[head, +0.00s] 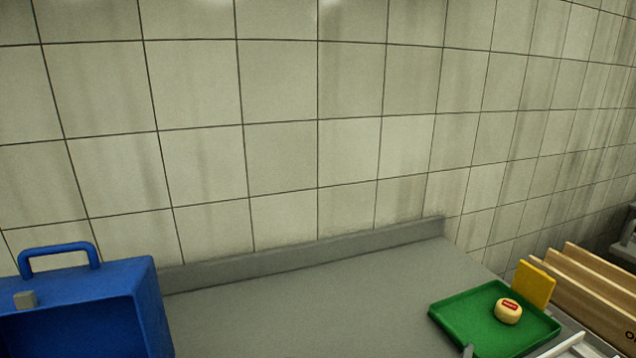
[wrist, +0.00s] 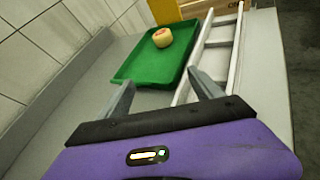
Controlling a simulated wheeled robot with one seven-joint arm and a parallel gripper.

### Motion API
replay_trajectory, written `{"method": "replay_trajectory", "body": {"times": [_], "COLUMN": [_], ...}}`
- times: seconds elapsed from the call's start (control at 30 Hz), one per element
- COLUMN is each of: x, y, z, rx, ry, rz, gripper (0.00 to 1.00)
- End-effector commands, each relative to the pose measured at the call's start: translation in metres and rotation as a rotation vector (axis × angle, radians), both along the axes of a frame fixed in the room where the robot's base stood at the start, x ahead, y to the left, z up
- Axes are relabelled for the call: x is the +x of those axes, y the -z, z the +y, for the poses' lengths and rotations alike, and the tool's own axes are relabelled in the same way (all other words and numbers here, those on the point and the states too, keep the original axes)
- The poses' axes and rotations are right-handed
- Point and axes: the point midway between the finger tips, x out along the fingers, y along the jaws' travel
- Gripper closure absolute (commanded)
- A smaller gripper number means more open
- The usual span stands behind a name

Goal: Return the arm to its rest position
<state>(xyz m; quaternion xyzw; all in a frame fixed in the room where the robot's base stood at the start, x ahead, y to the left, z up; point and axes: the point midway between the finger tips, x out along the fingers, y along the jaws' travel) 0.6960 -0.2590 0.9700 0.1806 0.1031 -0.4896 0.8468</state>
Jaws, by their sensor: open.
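My gripper (wrist: 163,95) shows in the wrist view with its two grey fingers spread apart and nothing between them. It is above the grey counter, on the near side of the green tray (wrist: 126,75), and apart from it. In the head view only a small grey tip shows near the bottom edge by the tray (head: 450,310).
A blue case (head: 145,300) with a handle stands at the left. A yellow block (head: 535,284) and wooden boards (head: 585,300) stand beside the tray. A white rack (wrist: 222,45) runs along the tray's right side. The middle of the grey counter (head: 310,300) is clear, with a tiled wall behind.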

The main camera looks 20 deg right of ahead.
Motion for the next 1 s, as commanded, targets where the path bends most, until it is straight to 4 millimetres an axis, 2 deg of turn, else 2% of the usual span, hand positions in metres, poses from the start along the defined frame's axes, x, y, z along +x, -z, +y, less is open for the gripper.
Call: {"method": "replay_trajectory", "body": {"times": [0.27, 0.37, 0.47, 0.57, 0.77, 0.87, 1.0], "x": [0.024, 0.03, 0.034, 0.032, 0.008, -0.014, -0.054], "y": [-0.02, -0.025, -0.027, -0.026, -0.021, -0.02, -0.02], "z": [0.012, 0.023, 0.042, 0.071, 0.132, 0.162, 0.198], "rx": [0.135, 0.233, 0.384, 0.594, 1.077, 1.344, 1.71], "ry": [-0.012, -0.026, -0.049, -0.072, -0.073, -0.038, 0.055], "rz": [-0.313, -0.467, -0.657, -0.852, -1.163, -1.279, -1.391], "gripper": [0.24, 0.24, 0.24, 0.24, 0.24, 0.24, 0.24]}}
